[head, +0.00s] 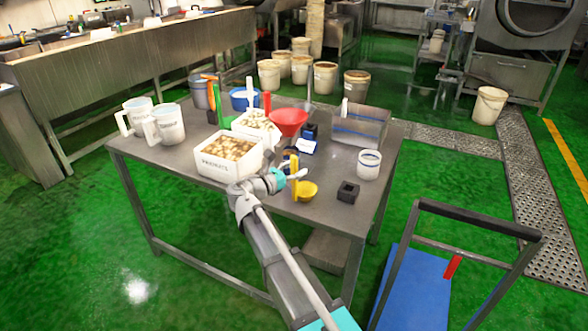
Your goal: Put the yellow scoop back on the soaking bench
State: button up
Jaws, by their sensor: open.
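A yellow scoop (306,191) is at the front middle of the steel table (335,205), with its bowl near the table's front edge and its handle rising behind my gripper. My gripper (297,174) is open, just left of and above the scoop's bowl, close to its handle. The arm hides part of this area, and I cannot tell whether the fingers touch or surround the handle. I cannot tell which surface is the soaking bench; a long steel trough bench (150,60) runs along the back left.
A steel bin (358,130) stands behind. A blue trolley (415,285) is at the front right. The table's front-left part is bare.

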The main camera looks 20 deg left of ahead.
jog(key=shift+r, duration=0.2)
jog(key=v, duration=1.2)
